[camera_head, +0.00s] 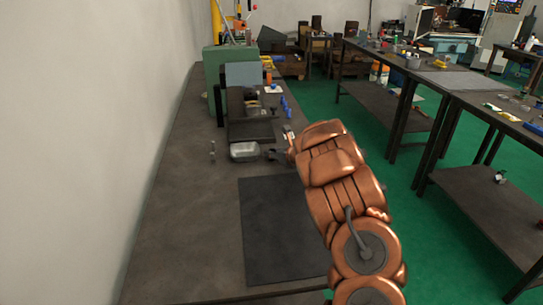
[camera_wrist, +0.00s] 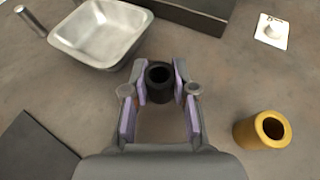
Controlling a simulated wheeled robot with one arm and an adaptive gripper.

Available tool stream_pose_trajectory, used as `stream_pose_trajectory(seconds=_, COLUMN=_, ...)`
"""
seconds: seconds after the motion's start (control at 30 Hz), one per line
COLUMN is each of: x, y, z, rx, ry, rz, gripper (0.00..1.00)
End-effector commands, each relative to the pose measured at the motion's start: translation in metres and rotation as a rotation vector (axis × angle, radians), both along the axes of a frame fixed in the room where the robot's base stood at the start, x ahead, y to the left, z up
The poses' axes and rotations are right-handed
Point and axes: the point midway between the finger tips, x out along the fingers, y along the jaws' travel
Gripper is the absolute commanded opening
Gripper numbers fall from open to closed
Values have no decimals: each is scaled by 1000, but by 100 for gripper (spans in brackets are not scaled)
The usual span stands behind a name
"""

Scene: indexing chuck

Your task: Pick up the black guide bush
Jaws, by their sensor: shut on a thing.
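The black guide bush (camera_wrist: 160,82) is a short dark hollow cylinder, upright in the wrist view. My gripper (camera_wrist: 160,88) is shut on it, with a purple-lined finger on its left and right sides. I cannot tell whether the bush still touches the tabletop. In the head view my copper-coloured arm reaches over the bench and my gripper (camera_head: 287,150) shows only in part near the metal tray; the bush cannot be made out there.
A metal tray (camera_wrist: 101,35) lies left of the bush and also shows in the head view (camera_head: 245,151). A yellow bush (camera_wrist: 262,130) stands to the right. A dark mat (camera_head: 280,235) lies nearer on the bench. A dark block (camera_wrist: 190,12) is behind.

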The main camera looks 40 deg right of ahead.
Motion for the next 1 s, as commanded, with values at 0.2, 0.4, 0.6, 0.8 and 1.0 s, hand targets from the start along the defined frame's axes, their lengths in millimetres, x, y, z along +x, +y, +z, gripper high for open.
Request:
stream_pose_trajectory(seconds=0.2, x=0, y=0, z=0, rx=0, ry=0, rz=0, gripper=0)
stream_pose_trajectory(seconds=0.4, x=0, y=0, z=0, rx=0, ry=0, rz=0, gripper=0)
stream_pose_trajectory(seconds=0.6, x=0, y=0, z=4, rx=-2, ry=-1, rz=0, gripper=0)
stream_pose_trajectory(seconds=0.8, x=0, y=0, z=20, rx=-5, ry=-2, rz=1, gripper=0)
stream_pose_trajectory(seconds=1.0, x=-7, y=-2, z=35, rx=-2, ry=0, rz=-2, gripper=0)
